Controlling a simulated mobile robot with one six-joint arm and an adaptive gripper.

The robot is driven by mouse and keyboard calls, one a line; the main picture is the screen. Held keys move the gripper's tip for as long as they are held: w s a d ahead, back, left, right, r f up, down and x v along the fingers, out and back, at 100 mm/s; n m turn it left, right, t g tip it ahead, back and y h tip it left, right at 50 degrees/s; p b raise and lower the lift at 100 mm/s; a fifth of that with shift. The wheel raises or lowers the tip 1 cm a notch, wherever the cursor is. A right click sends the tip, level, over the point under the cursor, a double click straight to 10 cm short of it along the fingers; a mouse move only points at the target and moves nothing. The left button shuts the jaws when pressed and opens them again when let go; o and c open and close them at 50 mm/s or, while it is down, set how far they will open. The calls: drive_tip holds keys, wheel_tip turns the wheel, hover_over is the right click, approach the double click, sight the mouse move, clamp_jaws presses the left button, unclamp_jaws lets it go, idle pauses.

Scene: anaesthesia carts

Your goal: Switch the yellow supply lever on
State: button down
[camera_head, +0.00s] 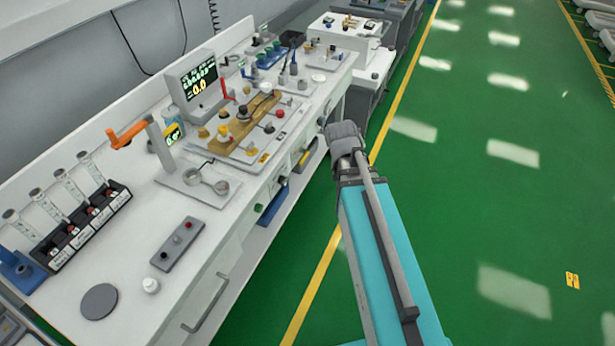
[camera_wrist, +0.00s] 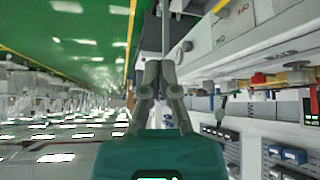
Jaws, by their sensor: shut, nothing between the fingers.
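A pale board (camera_head: 228,155) with a brown raised block (camera_head: 243,123) stands on the bench in the head view. It carries small yellow, red and dark knobs and upright levers, one with a red tip (camera_head: 223,87). A yellow knob (camera_head: 203,132) sits at its left side. The parts are too small to tell which is the yellow supply lever or how it is set. My gripper (camera_head: 343,132) is right of the bench, over the floor side and apart from the board. In the wrist view my gripper (camera_wrist: 159,66) has its fingers together and empty.
The bench also holds a screen (camera_head: 194,84), an orange-handled post (camera_head: 127,136), a rack of tubes (camera_head: 85,228) and a grey two-button box (camera_head: 178,244). Drawer handles (camera_head: 207,303) stick out in front. The green floor (camera_head: 470,190) to the right is clear.

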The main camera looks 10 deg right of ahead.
drive_tip(key=w+d+f+t+y+b, duration=0.45)
drive_tip(key=w+f+t+b, duration=0.9)
drive_tip(key=b, duration=1.85)
drive_tip(key=s+a+f+n+g+y+b, duration=0.1)
drive_tip(key=s+f+n+g+y+b, duration=0.1)
drive_tip(key=f+n+y+b, duration=0.5)
drive_tip(key=s+a+f+n+g+y+b, duration=0.1)
drive_tip(key=s+f+n+g+y+b, duration=0.2)
drive_tip(key=f+n+y+b, duration=0.4)
drive_tip(key=f+g+y+b, duration=0.1)
drive_tip(key=y+b, duration=0.3)
drive_tip(key=b, duration=0.2)
drive_tip(key=shift+s, duration=0.35)
drive_tip(key=shift+a, duration=0.15)
